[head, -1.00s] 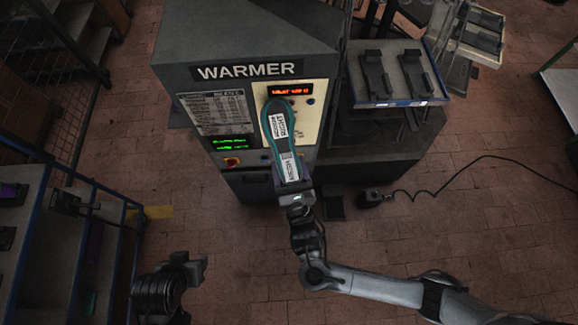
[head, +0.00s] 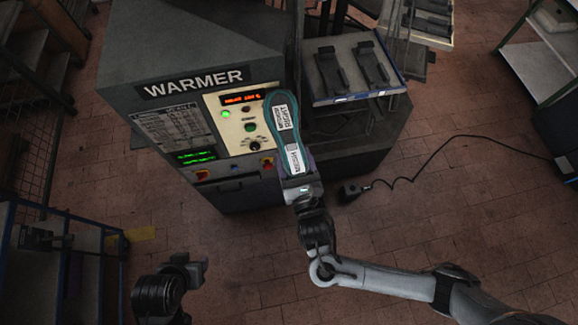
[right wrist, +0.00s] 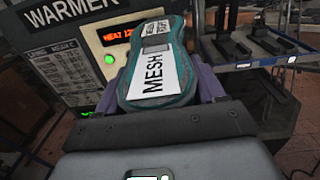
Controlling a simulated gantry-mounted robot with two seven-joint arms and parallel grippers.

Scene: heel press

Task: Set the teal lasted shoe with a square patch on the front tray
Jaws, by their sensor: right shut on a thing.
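The teal shoe (head: 284,122) is in my right gripper (head: 297,182), held up in front of the warmer's right edge. Its pale grey sole faces the head camera, with white labels, one reading MESH, and a small grey square between them. In the right wrist view the shoe (right wrist: 158,85) points away from the gripper, with purple parts at both sides. The nearer tray (head: 357,93), bearing two dark holders, is beyond the shoe to the right; no shoe is on it. My left gripper (head: 192,270) is low at left, away from the shoe; its fingers are unclear.
The warmer (head: 190,85) with its panel stands left of the shoe. Another tray (head: 425,38) lies farther back. A blue-edged rack (head: 75,240) is at lower left, a shelf (head: 530,70) at right. A cable (head: 430,165) crosses the open brick floor.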

